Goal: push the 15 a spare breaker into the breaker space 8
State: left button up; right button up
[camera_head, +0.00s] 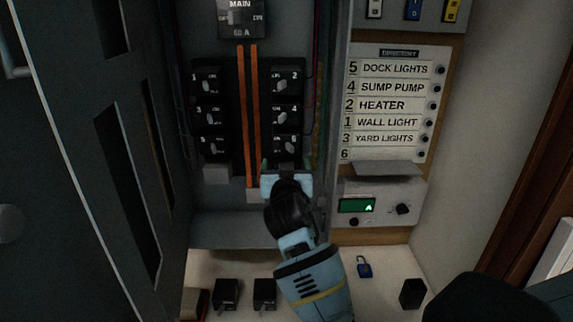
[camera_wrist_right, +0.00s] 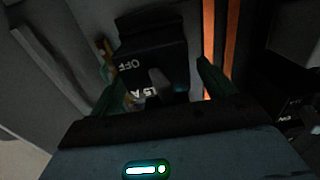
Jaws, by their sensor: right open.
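A black breaker (camera_wrist_right: 150,62) marked OFF and 15 A shows in the right wrist view, with its grey toggle towards the camera. My right gripper (camera_wrist_right: 160,80) is open, with one finger on each side of this breaker; I cannot tell whether they touch it. In the head view my right gripper (camera_head: 286,176) is at the panel, just below breaker 6 (camera_head: 285,146) in the right column. It hides the place where space 8 would be. How deep the breaker sits cannot be told.
Two black breakers (camera_head: 226,292) (camera_head: 264,292) stand on the pale surface below, near a blue padlock (camera_head: 364,267) and a black block (camera_head: 413,293). The open cabinet door (camera_head: 95,180) is at the left. A directory board (camera_head: 388,105) and a grey box (camera_head: 378,208) are at the right.

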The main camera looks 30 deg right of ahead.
jog(key=shift+v, duration=1)
pick_arm(q)
jog(key=shift+w+a+r+t+p, duration=0.15)
jog(key=shift+w+r+t+p, duration=0.25)
jog(key=shift+w+r, duration=0.45)
pick_arm(e)
jog(key=shift+v, duration=1.1)
pick_arm(q)
jog(key=shift+s, duration=0.2)
